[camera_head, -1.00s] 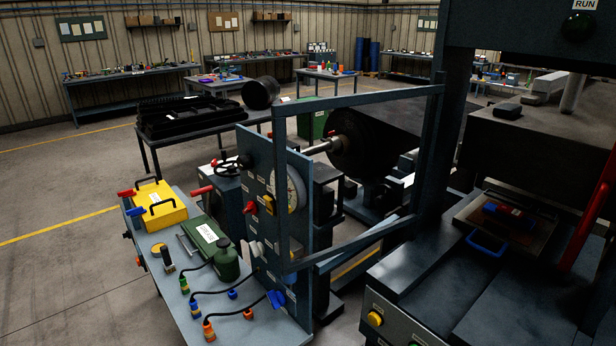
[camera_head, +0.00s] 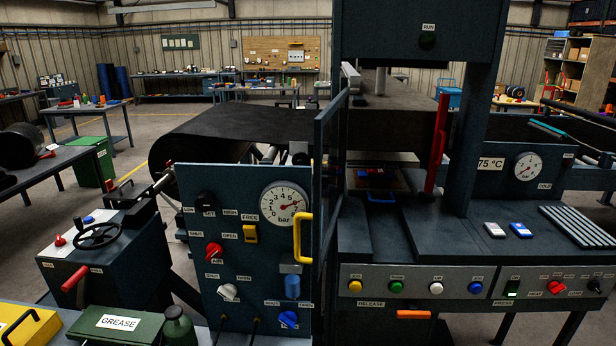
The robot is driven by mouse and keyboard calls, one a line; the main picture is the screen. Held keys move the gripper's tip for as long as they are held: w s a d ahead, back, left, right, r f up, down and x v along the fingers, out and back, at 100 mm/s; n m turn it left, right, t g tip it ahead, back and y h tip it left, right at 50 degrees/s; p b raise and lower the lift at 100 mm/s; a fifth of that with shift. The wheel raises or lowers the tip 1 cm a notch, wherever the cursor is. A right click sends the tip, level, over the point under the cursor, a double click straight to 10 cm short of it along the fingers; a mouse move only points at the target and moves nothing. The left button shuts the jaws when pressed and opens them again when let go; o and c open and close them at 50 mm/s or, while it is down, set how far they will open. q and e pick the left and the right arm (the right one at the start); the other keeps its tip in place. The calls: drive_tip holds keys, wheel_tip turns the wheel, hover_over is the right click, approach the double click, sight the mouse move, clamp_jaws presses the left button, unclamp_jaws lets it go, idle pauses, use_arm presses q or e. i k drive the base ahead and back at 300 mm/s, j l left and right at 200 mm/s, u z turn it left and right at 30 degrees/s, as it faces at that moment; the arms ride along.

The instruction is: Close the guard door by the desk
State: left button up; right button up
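The guard door (camera_head: 321,150) is a dark blue-grey frame at the left side of the press (camera_head: 400,220). I see it almost edge-on, standing open and sticking out from the press toward me. A yellow handle (camera_head: 302,238) shows at its near edge, in front of the gauge panel (camera_head: 232,255). The press opening behind the door is uncovered, with a blue-handled tray (camera_head: 381,198) inside. Neither of my grippers is in view.
The gauge panel with knobs and a bar dial stands close left of the door. A bench with a green grease box (camera_head: 118,322) and a yellow case (camera_head: 28,328) is at lower left. A button panel (camera_head: 420,288) runs along the press front. A red lever (camera_head: 437,145) stands upright at the press.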

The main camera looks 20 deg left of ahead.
sight(336, 195)
drive_tip(key=j+z, duration=0.25)
drive_tip(key=j, duration=0.75)
drive_tip(key=j+z, duration=0.3)
drive_tip(key=j, duration=0.75)
drive_tip(key=k+j+z, duration=0.2)
drive_tip(key=k+z, duration=0.55)
drive_tip(key=i+j, duration=0.05)
